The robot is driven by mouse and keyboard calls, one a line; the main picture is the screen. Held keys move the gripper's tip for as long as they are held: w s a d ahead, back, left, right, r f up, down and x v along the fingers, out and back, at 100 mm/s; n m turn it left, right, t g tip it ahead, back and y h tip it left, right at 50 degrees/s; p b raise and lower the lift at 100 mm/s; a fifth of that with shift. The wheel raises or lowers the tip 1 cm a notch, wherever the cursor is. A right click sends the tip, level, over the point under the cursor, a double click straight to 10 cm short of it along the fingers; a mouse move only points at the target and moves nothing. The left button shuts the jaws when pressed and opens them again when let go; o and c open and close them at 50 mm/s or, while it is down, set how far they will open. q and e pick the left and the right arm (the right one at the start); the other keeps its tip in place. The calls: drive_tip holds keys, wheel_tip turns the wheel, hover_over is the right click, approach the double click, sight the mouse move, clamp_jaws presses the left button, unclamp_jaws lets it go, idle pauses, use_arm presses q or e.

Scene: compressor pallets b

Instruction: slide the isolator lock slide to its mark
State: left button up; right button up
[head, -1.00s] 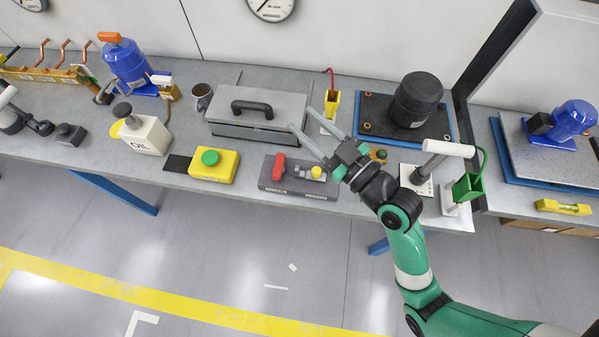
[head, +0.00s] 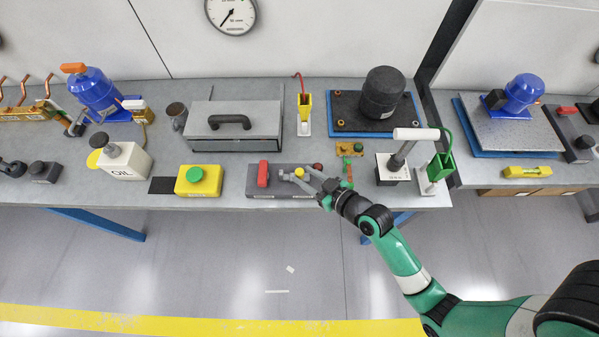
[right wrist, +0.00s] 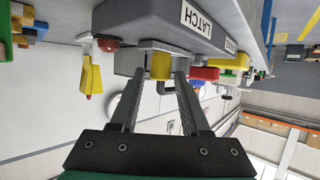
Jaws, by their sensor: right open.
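The lock slide unit is a dark grey base (head: 284,190) near the front edge of the bench, with a red handle (head: 263,173) at its left. A grey slide piece with a yellow knob (head: 299,172) sits to the right of the handle. My right gripper (head: 307,178) is open at the yellow knob. In the right wrist view the yellow knob (right wrist: 160,66) lies between the two fingertips (right wrist: 156,78), with visible gaps on both sides. The base there carries a LATCH label (right wrist: 196,20). My left gripper is not in view.
A red knob (head: 317,166) stands at the base's right end. A yellow box with a green button (head: 198,181) stands to the left. A grey lidded case (head: 232,127) is behind. A white-handled lever (head: 398,157) and a green holder (head: 440,168) are to the right.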

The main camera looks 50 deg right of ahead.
sight(303, 175)
drive_tip(key=shift+x, duration=1.5)
drive_tip(key=shift+c, duration=0.2)
clamp_jaws()
